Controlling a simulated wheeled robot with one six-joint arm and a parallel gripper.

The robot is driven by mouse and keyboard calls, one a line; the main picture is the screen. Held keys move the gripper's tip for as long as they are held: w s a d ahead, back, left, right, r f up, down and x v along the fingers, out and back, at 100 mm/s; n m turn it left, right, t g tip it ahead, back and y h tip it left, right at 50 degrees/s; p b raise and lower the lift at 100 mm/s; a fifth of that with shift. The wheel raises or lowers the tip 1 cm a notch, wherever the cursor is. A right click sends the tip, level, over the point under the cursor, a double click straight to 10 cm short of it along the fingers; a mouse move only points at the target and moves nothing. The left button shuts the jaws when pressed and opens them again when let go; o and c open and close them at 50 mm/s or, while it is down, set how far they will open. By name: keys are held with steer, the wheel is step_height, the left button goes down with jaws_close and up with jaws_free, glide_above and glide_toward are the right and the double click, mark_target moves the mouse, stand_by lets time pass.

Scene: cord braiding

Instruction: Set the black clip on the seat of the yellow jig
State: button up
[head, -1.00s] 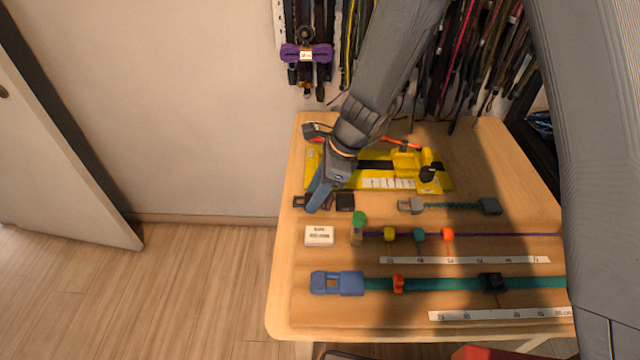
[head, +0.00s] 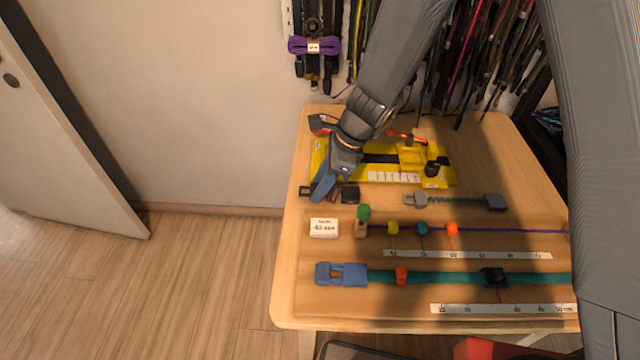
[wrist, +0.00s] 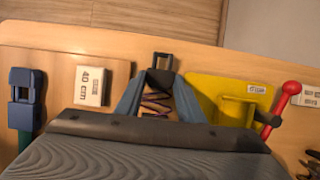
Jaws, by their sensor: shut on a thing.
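My gripper (head: 320,197) is low over the left part of the table, its blue-grey fingers shut on the black clip (wrist: 161,63). In the wrist view the clip's open loop sticks out past the fingertips. The loop also shows left of the fingers in the head view (head: 305,191). A black block (head: 350,194) is just right of the fingers; I cannot tell whether it joins the clip. A purple cord (wrist: 155,101) shows between the fingers. The yellow jig (head: 374,180) lies behind the gripper, its left part partly hidden by my arm. Whether the clip touches the table is unclear.
A white card (head: 323,228) lies in front of the gripper. A grey-ended teal cord (head: 455,201), a beaded purple cord and a blue-buckled teal strap (head: 340,273) lie to the right and front. A red-knobbed lever (wrist: 290,89) stands at the jig. Straps hang on the back wall.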

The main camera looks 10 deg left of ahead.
steer(key=shift+r+p, duration=1.95)
steer(key=shift+r, duration=0.1)
steer(key=shift+w, duration=0.1)
steer(key=shift+w+a+p, duration=0.2)
steer(key=shift+w+p, duration=0.05)
steer(key=shift+w, duration=0.65)
steer(key=shift+w+a+p, duration=0.15)
steer(key=shift+w+p, duration=0.15)
steer(key=shift+w, duration=0.6)
steer(key=shift+w+a+p, duration=0.2)
steer(key=shift+w+p, duration=0.05)
steer(key=shift+w, duration=0.65)
steer(key=shift+w+a+b, duration=0.15)
steer(key=shift+w+a, duration=0.1)
steer(key=shift+w, duration=1.05)
steer(key=shift+w+a+b, duration=0.2)
steer(key=shift+w+a, duration=0.05)
steer(key=shift+w, duration=1.05)
steer(key=shift+w+a+b, duration=0.15)
steer(key=shift+w+a, duration=0.1)
steer(key=shift+w, duration=1.05)
steer(key=shift+w+d+p, duration=0.15)
steer(key=shift+w+d, duration=0.05)
steer(key=shift+d, duration=0.85)
steer(key=shift+w+d+p, duration=0.1)
steer(key=shift+w+d, duration=0.1)
steer(key=shift+d, duration=0.85)
steer(key=shift+w+d+p, duration=0.15)
steer(key=shift+w+d, duration=0.05)
steer(key=shift+d, duration=0.85)
